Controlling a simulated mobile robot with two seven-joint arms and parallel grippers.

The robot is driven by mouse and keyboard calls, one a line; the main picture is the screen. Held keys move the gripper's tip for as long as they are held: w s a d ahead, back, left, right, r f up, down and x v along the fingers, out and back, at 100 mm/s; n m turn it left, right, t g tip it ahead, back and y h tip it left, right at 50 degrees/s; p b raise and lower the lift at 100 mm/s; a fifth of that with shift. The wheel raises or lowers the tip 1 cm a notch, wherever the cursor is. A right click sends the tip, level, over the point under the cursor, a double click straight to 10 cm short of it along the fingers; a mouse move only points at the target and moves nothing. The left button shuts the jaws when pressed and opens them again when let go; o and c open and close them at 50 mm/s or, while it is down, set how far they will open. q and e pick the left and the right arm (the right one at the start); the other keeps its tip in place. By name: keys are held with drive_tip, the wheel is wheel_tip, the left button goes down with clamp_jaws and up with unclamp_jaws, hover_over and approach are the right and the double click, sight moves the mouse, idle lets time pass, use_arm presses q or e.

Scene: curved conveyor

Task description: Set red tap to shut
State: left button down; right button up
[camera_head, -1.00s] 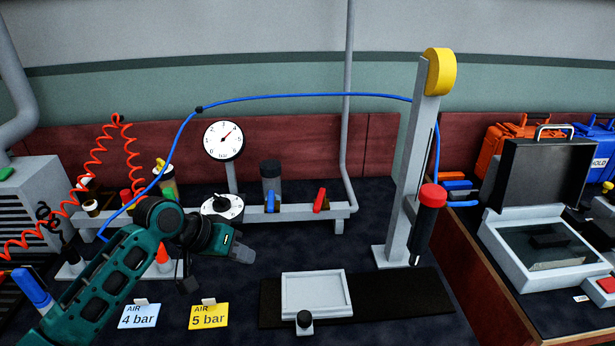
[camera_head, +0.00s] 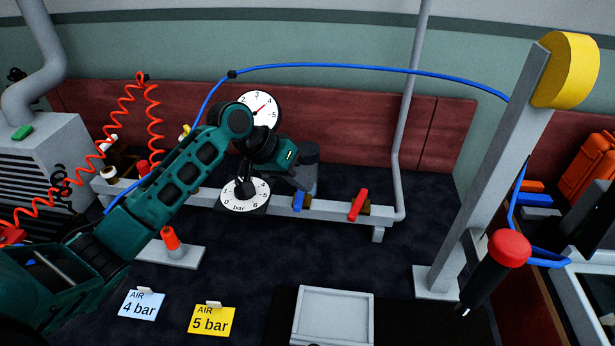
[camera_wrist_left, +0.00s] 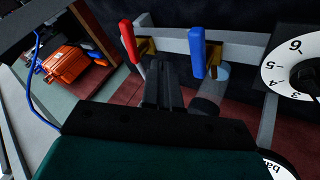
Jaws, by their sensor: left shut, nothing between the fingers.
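The red tap (camera_head: 358,204) is a red lever on a brass body on the grey rail, right of the blue tap (camera_head: 297,201). Its lever lies across the rail and leans a little right. In the left wrist view the red tap (camera_wrist_left: 129,41) is left of the blue tap (camera_wrist_left: 197,52), also crosswise to the rail. My left gripper (camera_head: 303,180) is above the rail near the blue tap, left of the red tap. Its shut, empty fingers (camera_wrist_left: 163,88) show just below the red lever in the wrist view; contact is unclear. My right gripper is out of view.
A numbered bar dial (camera_head: 245,192) sits below my left wrist, with a round gauge (camera_head: 260,109) behind. A clear cylinder (camera_head: 308,165) stands behind the blue tap. A grey post (camera_head: 490,170) with a red-capped tool (camera_head: 505,250) stands right.

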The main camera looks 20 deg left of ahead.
sight(358, 204)
use_arm(q)
drive_tip(key=w+d+f, duration=0.2)
drive_tip(key=d+f, duration=0.3)
drive_tip(key=d, duration=0.2)
drive_tip(key=shift+w+d+f, duration=0.25)
drive_tip(key=shift+w+f, duration=0.1)
drive_tip(key=shift+w, duration=0.15)
